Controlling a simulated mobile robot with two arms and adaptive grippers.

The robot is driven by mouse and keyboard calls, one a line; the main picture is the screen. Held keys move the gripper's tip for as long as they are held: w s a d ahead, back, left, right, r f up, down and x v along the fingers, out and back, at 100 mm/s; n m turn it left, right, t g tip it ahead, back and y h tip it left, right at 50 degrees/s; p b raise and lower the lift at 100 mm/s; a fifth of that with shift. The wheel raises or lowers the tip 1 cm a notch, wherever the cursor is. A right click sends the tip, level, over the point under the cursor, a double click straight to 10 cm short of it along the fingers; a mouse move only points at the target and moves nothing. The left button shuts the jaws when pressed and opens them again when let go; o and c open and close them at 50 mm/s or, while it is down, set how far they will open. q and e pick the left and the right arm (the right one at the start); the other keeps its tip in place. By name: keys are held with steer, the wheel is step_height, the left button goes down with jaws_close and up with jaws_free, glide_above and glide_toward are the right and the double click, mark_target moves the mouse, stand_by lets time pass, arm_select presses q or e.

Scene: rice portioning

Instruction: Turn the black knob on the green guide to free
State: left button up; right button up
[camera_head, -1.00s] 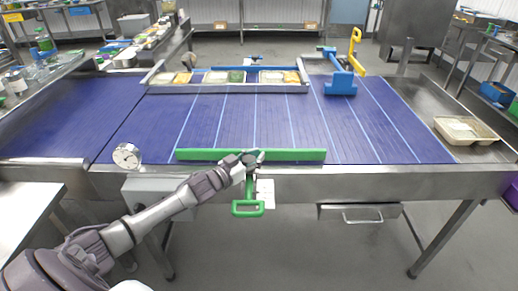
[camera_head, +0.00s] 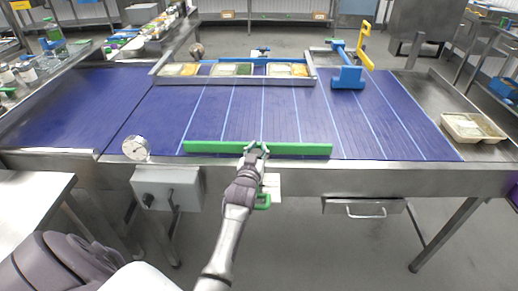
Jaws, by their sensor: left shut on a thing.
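The green guide (camera_head: 215,147) is a long bar lying along the front edge of the blue belt (camera_head: 300,120). Its green handle (camera_head: 264,201) hangs below the front rail, partly hidden by my left arm. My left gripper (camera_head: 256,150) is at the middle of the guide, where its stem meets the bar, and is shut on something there. The black knob is hidden by the gripper, so I cannot tell which way it points. My right gripper is not in view.
A rail with several food trays (camera_head: 232,69) crosses the back of the belt. A blue and yellow fixture (camera_head: 347,78) stands right of it. A round gauge (camera_head: 136,148) and a grey control box (camera_head: 167,188) are at front left. A cream tray (camera_head: 472,127) lies at right.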

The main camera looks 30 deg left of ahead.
arm_select(q)
steer(key=shift+s+f, duration=0.1)
steer(key=shift+f, duration=0.25)
steer(key=o, duration=0.8)
steer(key=shift+o, duration=0.9)
steer(key=shift+s+r, duration=0.25)
steer(key=shift+r, duration=0.15)
steer(key=shift+w+r, duration=0.15)
steer(key=shift+w, duration=0.05)
step_height(320, 180, up, 10)
steer(key=shift+s+f, duration=0.15)
steer(key=shift+f, duration=0.05)
